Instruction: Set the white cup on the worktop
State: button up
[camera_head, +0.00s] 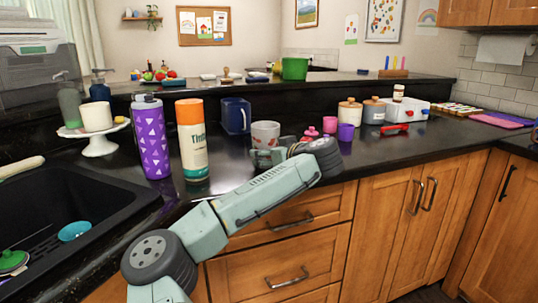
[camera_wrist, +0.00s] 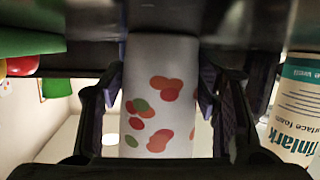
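The white cup (camera_head: 265,132), marked with red, orange and green spots, is upright over the worktop (camera_head: 385,152) in the head view. The wrist view, which is upside down, shows the cup (camera_wrist: 160,100) filling the space between my fingers. My gripper (camera_wrist: 161,78) has a finger against each side of it and looks closed on it. In the head view my gripper (camera_head: 267,157) is at the cup's lower part, partly behind my wrist. The cup's base is hidden there, so I cannot tell if it touches the worktop.
An orange-capped spray can (camera_head: 192,140) and purple bottle (camera_head: 150,137) stand left. Pink and purple small cups (camera_head: 330,125) stand right. The black sink (camera_head: 60,215) is at left. Bare worktop lies further right.

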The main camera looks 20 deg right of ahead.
jog(key=o, duration=0.4)
jog(key=shift+r, duration=0.15)
jog(key=shift+s+r, duration=0.1)
jog(key=b+v, duration=0.2)
jog(key=v, duration=0.9)
jog(key=shift+s+d+r, duration=0.1)
jog(key=shift+s, duration=0.3)
